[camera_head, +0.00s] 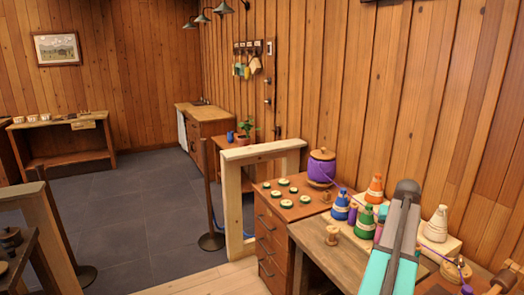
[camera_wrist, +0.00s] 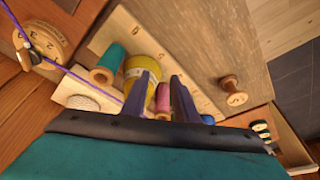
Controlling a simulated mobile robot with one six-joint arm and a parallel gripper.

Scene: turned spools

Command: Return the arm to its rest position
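My gripper (camera_wrist: 165,78) shows in the wrist view with its two dark fingers apart and a gap between them. A pink spool (camera_wrist: 163,100) appears in that gap; it looks to be beyond the fingers, on the board below, though the depth is hard to judge. My arm (camera_head: 396,245), turquoise and grey, rises over the workbench (camera_head: 315,240) at the right of the head view. The gripper itself cannot be made out there.
A bare wooden spool (camera_head: 332,237) stands on the bench. A purple thread runs from a numbered wooden disc (camera_wrist: 38,42). Open floor lies left.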

